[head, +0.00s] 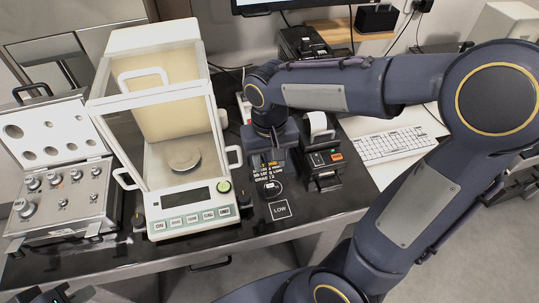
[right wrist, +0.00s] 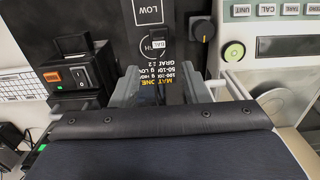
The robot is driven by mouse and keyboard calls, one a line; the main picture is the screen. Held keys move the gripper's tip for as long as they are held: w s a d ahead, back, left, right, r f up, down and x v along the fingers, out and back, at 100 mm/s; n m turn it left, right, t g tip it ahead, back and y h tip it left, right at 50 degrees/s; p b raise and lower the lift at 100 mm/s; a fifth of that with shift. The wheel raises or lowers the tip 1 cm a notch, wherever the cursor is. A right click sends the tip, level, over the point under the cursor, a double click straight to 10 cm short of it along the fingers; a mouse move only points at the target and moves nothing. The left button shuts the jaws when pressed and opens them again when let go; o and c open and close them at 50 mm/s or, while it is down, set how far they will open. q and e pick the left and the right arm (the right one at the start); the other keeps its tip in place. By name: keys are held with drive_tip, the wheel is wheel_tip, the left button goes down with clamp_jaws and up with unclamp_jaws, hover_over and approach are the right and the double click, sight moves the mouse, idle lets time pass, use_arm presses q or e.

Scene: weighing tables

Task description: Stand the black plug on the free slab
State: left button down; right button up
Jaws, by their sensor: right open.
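The black mat (head: 258,205) on the table bears a slab outline marked LOW (head: 281,209) and another marked HIGH behind it. A small dark piece with a pale top, which looks like the black plug (head: 272,186), stands at the HIGH mark. In the right wrist view the plug (right wrist: 158,43) partly covers that mark, and the LOW slab (right wrist: 148,11) is bare. My right gripper (head: 267,162) is open and empty, just behind the plug over the printed text; its fingers also show in the right wrist view (right wrist: 162,87). Only a dark piece, probably of my left gripper, shows at the bottom left.
A balance (head: 192,222) with a glass shield and round pan stands left of the mat. A small printer (head: 322,160) stands close on the right. An open weight case (head: 65,200) is at far left, a keyboard (head: 395,142) at right.

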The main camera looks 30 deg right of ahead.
drive_tip(key=s+r+t+y, duration=0.1)
drive_tip(key=s+t+y, duration=0.1)
drive_tip(key=s, duration=0.4)
drive_tip(key=s+r+n+t+y, duration=0.1)
drive_tip(key=s+r+t, duration=0.1)
drive_tip(key=s, duration=0.4)
drive_tip(key=shift+s+a+t+y, duration=0.2)
drive_tip(key=shift+t+y, duration=0.2)
drive_tip(key=shift+t, duration=0.4)
